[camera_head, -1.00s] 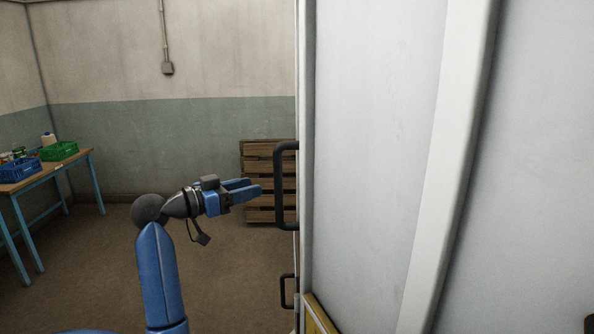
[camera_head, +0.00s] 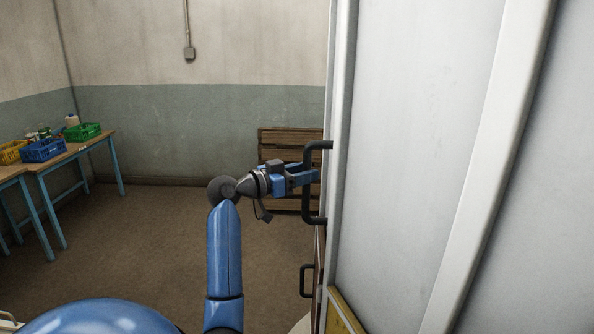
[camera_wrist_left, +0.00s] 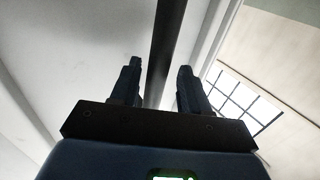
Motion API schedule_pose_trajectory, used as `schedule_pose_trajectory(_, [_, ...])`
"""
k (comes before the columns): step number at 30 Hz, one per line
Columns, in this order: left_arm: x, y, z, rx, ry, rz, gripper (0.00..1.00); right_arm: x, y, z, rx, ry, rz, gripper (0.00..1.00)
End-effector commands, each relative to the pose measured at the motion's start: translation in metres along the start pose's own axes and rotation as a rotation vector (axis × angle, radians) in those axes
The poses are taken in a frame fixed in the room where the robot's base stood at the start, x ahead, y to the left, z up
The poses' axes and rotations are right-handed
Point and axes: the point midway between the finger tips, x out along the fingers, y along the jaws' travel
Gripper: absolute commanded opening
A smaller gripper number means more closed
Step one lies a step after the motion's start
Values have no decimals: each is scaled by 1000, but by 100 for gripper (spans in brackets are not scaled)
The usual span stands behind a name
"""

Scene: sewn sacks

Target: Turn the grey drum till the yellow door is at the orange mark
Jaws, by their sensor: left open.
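The grey drum (camera_head: 415,150) fills the right of the head view as a tall, pale grey surface with a raised rib. A black bar handle (camera_head: 307,205) stands out from its left edge. My left gripper (camera_head: 312,178) is at this handle, its jaws open. In the left wrist view, the dark bar (camera_wrist_left: 166,45) runs between the two spread fingers (camera_wrist_left: 160,70); I cannot tell whether they touch it. A yellow panel (camera_head: 343,312) shows partly at the bottom, low on the drum; I cannot tell whether it is the yellow door. No orange mark shows. My right gripper is out of view.
A second, smaller black handle (camera_head: 305,281) sits lower down. A wooden pallet (camera_head: 285,145) leans at the back wall behind my gripper. A table (camera_head: 70,153) with blue (camera_head: 43,151) and green crates (camera_head: 83,131) stands far left. The floor between is clear.

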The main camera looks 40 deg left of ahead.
Motion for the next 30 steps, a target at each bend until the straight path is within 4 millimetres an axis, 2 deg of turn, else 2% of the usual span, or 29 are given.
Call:
schedule_pose_trajectory(8, [1, 0, 0, -1, 0, 1, 46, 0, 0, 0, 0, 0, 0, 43])
schedule_pose_trajectory(17, [0, 0, 0, -1, 0, 0, 0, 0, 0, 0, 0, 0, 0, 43])
schedule_pose_trajectory(30, [0, 0, 0, 0, 1, -1, 0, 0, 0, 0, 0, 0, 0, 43])
